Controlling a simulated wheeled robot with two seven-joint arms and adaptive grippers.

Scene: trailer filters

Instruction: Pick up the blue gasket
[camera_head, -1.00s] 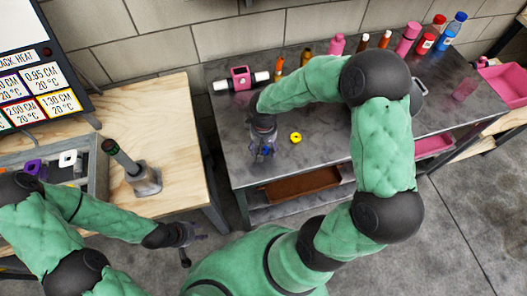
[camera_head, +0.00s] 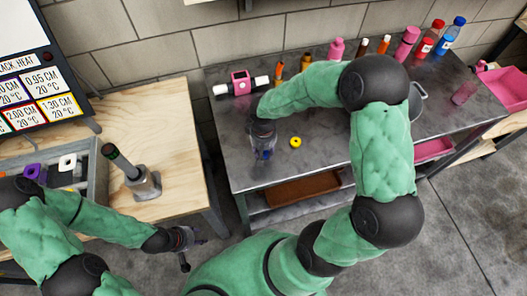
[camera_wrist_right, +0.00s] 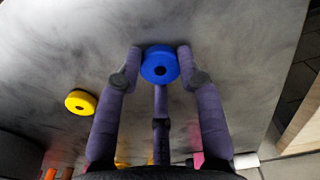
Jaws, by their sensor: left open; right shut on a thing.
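The blue gasket (camera_wrist_right: 160,58) is a thick ring with a dark hole, between the purple fingers of my right gripper (camera_wrist_right: 160,64) in the right wrist view. The fingers close on it from the sides. In the head view my right gripper (camera_head: 263,152) points down over the grey table, and the gasket is mostly hidden among its fingers. I cannot tell whether the gasket touches the tabletop. My left gripper (camera_head: 188,246) is open and empty, low beside the wooden table.
A yellow gasket (camera_head: 295,142) lies on the grey table (camera_head: 235,170) near my right gripper. A pink-and-white device (camera_head: 240,85) and several bottles line the back. The wooden table (camera_head: 180,120) at left carries a grey stand (camera_head: 145,183) and a tray with purple and white rings.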

